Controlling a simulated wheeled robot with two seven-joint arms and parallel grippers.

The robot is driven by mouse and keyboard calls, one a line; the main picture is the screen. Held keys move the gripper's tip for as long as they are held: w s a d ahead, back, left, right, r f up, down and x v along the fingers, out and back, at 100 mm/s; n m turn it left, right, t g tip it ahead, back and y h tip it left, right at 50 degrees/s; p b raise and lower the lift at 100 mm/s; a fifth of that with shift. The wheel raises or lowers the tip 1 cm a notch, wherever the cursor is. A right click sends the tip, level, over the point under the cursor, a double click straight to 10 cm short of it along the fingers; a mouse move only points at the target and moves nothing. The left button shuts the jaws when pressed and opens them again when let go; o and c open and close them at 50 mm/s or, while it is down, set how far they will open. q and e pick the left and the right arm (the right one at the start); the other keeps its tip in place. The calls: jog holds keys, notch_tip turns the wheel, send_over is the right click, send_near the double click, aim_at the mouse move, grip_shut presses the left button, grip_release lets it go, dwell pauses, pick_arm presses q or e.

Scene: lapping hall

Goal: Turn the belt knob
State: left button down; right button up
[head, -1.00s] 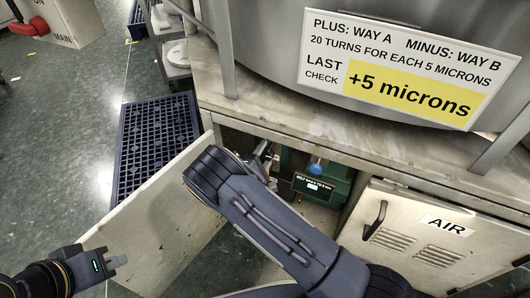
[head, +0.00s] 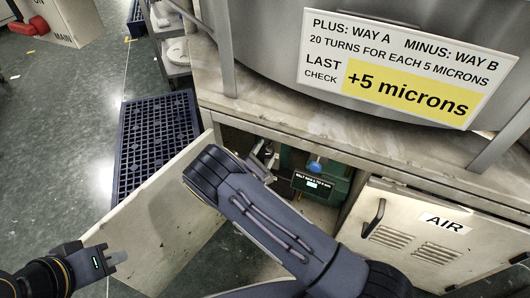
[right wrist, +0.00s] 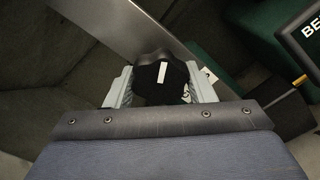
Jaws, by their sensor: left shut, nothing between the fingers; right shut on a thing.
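The belt knob (right wrist: 163,82) is black and lobed, with a white mark on its face. In the right wrist view it sits between the two grey fingers of my right gripper (right wrist: 163,92), which is shut on it. In the head view my right gripper (head: 265,157) reaches into the open cabinet, and my arm hides the knob. A dark sign starting with "BELT" (head: 312,183), with a small lit display, is to its right; part of it also shows in the right wrist view (right wrist: 306,35). My left gripper (head: 116,258) is shut and empty at the lower left, in front of the open door.
The open cabinet door (head: 160,215) stands left of my right arm. A closed door marked AIR (head: 425,240) is at right. A green unit with a blue part (head: 316,165) is inside the cabinet. A plate above reads "+5 microns" (head: 410,65). A dark grid mat (head: 155,145) lies on the floor.

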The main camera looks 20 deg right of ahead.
jog(key=o, duration=1)
jog(key=p+v, duration=0.1)
jog(key=v, duration=0.7)
jog(key=shift+p, duration=0.35)
